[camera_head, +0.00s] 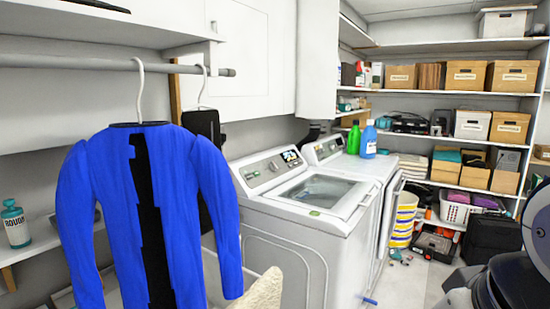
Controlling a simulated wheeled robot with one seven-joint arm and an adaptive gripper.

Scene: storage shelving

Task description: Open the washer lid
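The white washer (290,232) stands in the middle of the view, beyond the hanging blue jacket. Its lid (322,190) has a dark glass window in a pale frame and lies flat and shut on top. The control panel (270,170) with a dial and small display rises at the back of the washer. My gripper is not in view. Only dark, rounded parts of my arm show at the lower right edge, well apart from the washer.
A blue jacket (215,205) hangs from a rail (110,65) at the left front. A second white machine stands behind the washer, with green (353,138) and blue (369,140) bottles on it. Shelves with boxes line the back. Floor (405,282) shows right of the washer.

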